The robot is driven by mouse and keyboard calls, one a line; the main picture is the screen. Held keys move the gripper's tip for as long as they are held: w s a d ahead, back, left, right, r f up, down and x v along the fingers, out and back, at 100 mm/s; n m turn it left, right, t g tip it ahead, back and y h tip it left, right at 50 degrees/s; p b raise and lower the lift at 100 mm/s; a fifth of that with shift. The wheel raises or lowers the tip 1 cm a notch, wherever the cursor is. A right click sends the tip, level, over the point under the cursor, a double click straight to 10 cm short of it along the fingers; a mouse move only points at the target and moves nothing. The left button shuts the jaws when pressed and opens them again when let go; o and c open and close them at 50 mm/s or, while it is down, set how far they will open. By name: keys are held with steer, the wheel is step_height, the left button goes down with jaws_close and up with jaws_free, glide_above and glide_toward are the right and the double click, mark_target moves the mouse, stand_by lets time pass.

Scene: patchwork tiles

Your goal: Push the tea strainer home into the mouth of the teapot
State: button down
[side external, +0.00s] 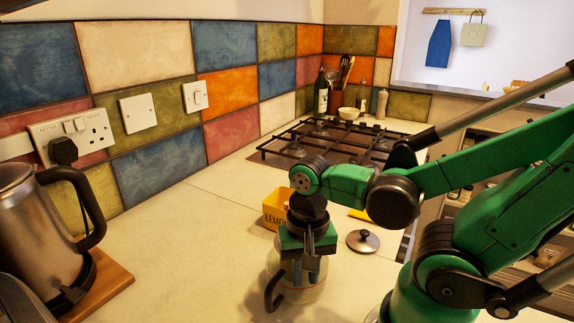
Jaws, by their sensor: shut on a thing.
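The strainer itself is hidden by the fingers and the green gripper body. The teapot's mouth is mostly covered too, so I cannot tell how deep the strainer sits or whether it is level.
A yellow box lettered LEMON (273,219) stands close behind my gripper. A metal lid with a dark knob (363,241) lies to the right. A steel kettle (22,230) stands at far left, the gas hob (335,142) behind. The worktop left of the teapot is clear.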

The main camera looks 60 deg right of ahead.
steer(key=shift+f, duration=0.1)
steer(key=c, duration=0.7)
jaws_free()
steer(key=shift+r, duration=2.85)
